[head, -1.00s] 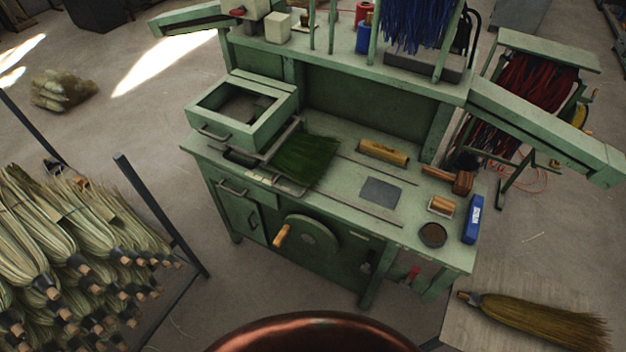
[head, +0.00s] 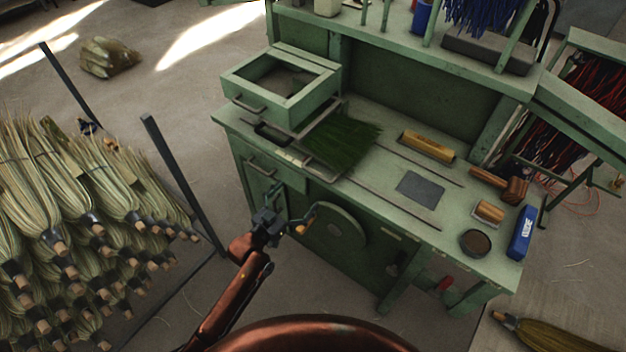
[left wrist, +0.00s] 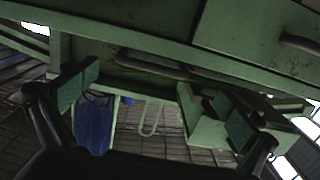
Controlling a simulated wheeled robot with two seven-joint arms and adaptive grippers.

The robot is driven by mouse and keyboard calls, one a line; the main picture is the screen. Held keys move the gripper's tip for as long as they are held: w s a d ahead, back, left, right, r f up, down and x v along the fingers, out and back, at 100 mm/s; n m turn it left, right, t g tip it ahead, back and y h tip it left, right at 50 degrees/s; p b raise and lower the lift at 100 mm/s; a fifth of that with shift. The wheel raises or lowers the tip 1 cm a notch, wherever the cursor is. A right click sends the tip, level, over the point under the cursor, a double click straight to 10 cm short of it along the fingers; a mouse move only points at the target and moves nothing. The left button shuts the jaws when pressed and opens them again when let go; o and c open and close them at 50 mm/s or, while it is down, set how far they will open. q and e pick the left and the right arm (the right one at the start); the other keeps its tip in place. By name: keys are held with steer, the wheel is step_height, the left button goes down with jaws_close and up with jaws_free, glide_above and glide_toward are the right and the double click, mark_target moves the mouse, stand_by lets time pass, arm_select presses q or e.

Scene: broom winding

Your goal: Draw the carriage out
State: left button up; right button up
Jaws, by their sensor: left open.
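The carriage appears to be the flat metal frame (head: 343,170) on the bench, with dark green bristles (head: 343,138) lying over it. Two thin rails run right from it along the top. A dark handle (head: 271,135) sits at its left end, below the open green box (head: 313,101). My right gripper is not in view.
A crank disc (head: 340,228) is on the bench front. A rack of straw bundles (head: 70,200) stands left, with a dark post (head: 180,180) near my arm. A wooden roller (head: 427,146), a mallet (head: 505,184) and a blue box (head: 523,232) lie on the bench's right.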

mark_target(315, 176)
arm_select(q)
steer(key=x, duration=0.2)
steer(key=r+x, duration=0.1)
steer(key=x, duration=0.5)
steer(key=shift+s+d+r+b, duration=0.15)
steer(key=shift+d+r+b, duration=0.1)
steer(key=shift+b, duration=0.1)
steer(key=shift+c, duration=0.3)
steer(key=shift+s+r, duration=0.1)
steer(key=c, duration=1.5)
steer(key=shift+a, duration=0.1)
